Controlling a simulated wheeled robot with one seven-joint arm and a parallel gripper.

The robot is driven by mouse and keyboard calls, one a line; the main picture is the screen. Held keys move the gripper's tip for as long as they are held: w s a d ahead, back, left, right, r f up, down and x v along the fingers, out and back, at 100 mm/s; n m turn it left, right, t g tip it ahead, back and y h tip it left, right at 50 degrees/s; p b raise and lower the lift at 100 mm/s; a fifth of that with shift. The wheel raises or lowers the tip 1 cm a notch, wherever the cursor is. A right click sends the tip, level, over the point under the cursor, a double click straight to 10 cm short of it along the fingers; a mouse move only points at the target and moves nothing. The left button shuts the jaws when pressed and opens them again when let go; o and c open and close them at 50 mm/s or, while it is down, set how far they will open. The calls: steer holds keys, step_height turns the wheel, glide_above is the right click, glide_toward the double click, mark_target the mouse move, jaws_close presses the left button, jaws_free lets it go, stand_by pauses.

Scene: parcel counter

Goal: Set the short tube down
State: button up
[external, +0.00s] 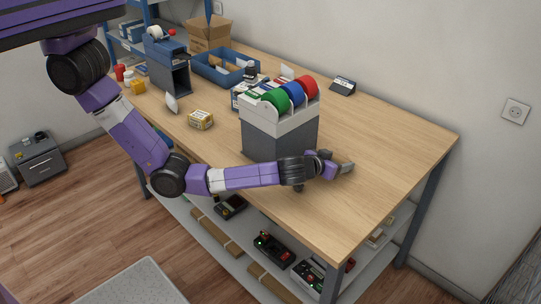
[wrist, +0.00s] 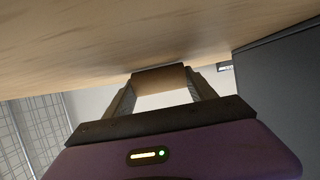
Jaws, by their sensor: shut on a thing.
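My gripper (external: 344,168) is low over the right part of the wooden table, just right of the grey tape-roll stand. In the wrist view my gripper (wrist: 160,90) is shut on a brown cardboard piece, the short tube (wrist: 160,77), which lies crosswise between the fingertips. The tabletop (wrist: 110,35) fills the upper part of that view, very close to the tube. I cannot tell whether the tube touches it. In the external view the tube is too small and too covered by the fingers to make out clearly.
The grey stand (external: 265,140) with green, blue and red rolls is close beside my gripper, and its dark side (wrist: 280,85) shows at right in the wrist view. The table's right part is clear.

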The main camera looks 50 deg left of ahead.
steer(key=shift+s+a+f+b, duration=0.1)
steer(key=shift+f+b, duration=0.3)
steer(key=shift+f, duration=0.1)
steer(key=shift+a+f, duration=0.1)
steer(key=shift+f, duration=0.2)
steer(key=o, duration=1.4)
steer(key=shift+s, duration=0.1)
steer(key=shift+s+d+r, duration=0.1)
steer(key=shift+s+d, duration=0.1)
steer(key=shift+s, duration=0.25)
steer(key=v, duration=0.2)
steer(key=r+v, duration=0.1)
steer(key=v, duration=0.4)
steer(key=shift+w+r+b, duration=0.3)
steer(key=shift+w+b, duration=0.05)
steer(key=shift+s+r, duration=0.1)
